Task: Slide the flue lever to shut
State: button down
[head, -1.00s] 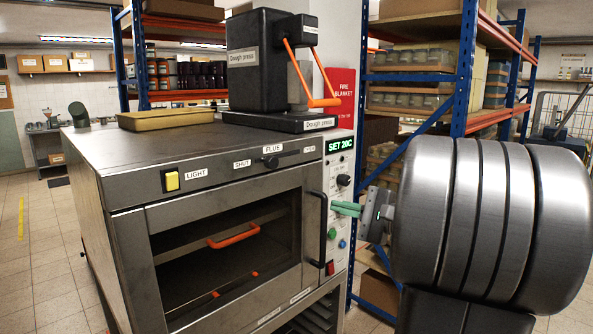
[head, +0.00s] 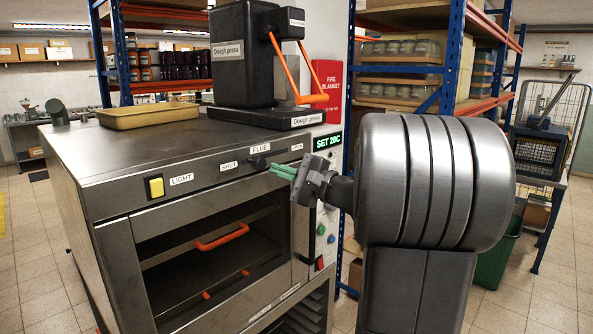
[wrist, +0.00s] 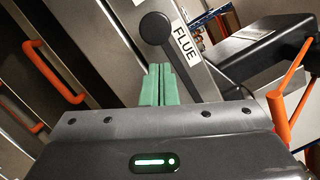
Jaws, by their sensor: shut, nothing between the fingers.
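The flue lever's black knob (head: 258,162) sits on the oven's upper front panel, below the FLUE label (head: 260,149). It stands between the SHUT label (head: 229,166) on the left and the OPEN label (head: 297,147) on the right. My gripper (head: 272,171) is shut and empty, its green fingers just right of and below the knob in the head view. In the wrist view the round knob (wrist: 155,28) lies just beyond the fingertips (wrist: 158,70), beside the FLUE label (wrist: 184,43). I cannot tell whether they touch.
The oven (head: 180,222) has an orange rack handle (head: 222,237) behind its glass and a yellow light switch (head: 156,187). A dough press (head: 243,75) with orange arms stands on top, beside a tan tray (head: 148,115). Blue-framed shelving (head: 450,60) stands behind.

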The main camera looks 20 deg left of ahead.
aim_at(255, 162)
jog(key=shift+s+a+r, duration=0.25)
jog(key=shift+s, duration=0.25)
jog(key=shift+s, duration=0.15)
jog(key=shift+s+a+r+b, duration=0.15)
jog(key=shift+s+a+b, duration=0.1)
jog(key=shift+s+b, duration=0.3)
